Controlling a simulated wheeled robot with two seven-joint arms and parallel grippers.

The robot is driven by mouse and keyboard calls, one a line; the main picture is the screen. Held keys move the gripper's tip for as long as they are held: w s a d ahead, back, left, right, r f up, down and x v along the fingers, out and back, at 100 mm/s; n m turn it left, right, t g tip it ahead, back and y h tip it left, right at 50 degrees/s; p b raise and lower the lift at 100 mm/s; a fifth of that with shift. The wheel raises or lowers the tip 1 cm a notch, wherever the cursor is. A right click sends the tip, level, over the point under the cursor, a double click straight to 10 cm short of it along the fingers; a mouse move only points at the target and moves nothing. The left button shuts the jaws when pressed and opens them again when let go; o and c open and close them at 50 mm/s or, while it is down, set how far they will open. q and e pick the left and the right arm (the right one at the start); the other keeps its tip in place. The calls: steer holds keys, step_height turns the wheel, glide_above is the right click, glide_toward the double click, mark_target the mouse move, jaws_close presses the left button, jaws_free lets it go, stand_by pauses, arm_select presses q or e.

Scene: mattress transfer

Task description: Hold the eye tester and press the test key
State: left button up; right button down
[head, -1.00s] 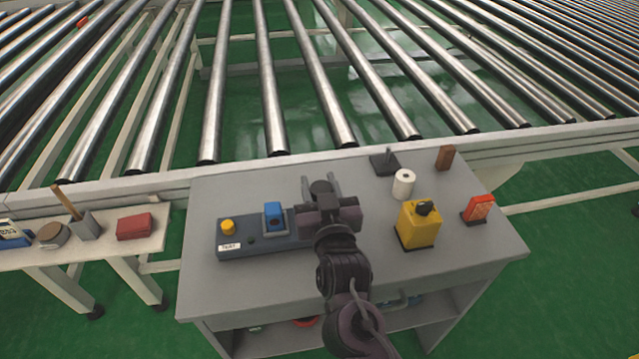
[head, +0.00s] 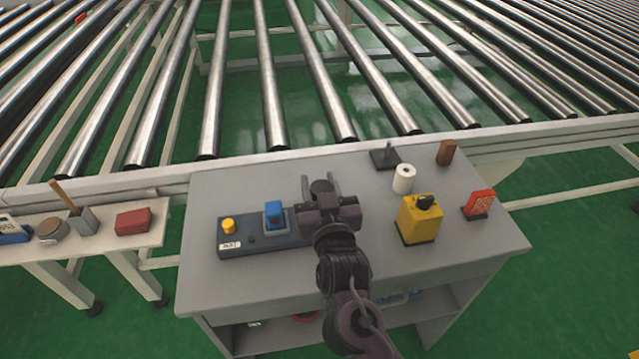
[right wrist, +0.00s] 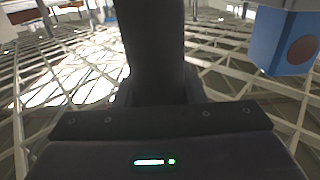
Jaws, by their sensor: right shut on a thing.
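The eye tester is a long dark base (head: 268,244) with a yellow key (head: 228,226) and a TEST label at its left end, and a blue block (head: 274,213) near its middle. The blue block also shows at the top right of the right wrist view (right wrist: 284,40). My right gripper (head: 320,187) is at the tester's right end, shut on a dark upright part (head: 321,186) between its fingers. That part fills the middle of the right wrist view (right wrist: 154,50). The gripper hides the tester's right end. My left gripper is not in view.
The tester lies on a grey bench (head: 300,280). To the right stand a yellow box (head: 419,222), a white roll (head: 404,179), a red item (head: 479,205) and a brown block (head: 446,153). A roller conveyor (head: 270,70) runs behind. A side table (head: 140,243) is at the left.

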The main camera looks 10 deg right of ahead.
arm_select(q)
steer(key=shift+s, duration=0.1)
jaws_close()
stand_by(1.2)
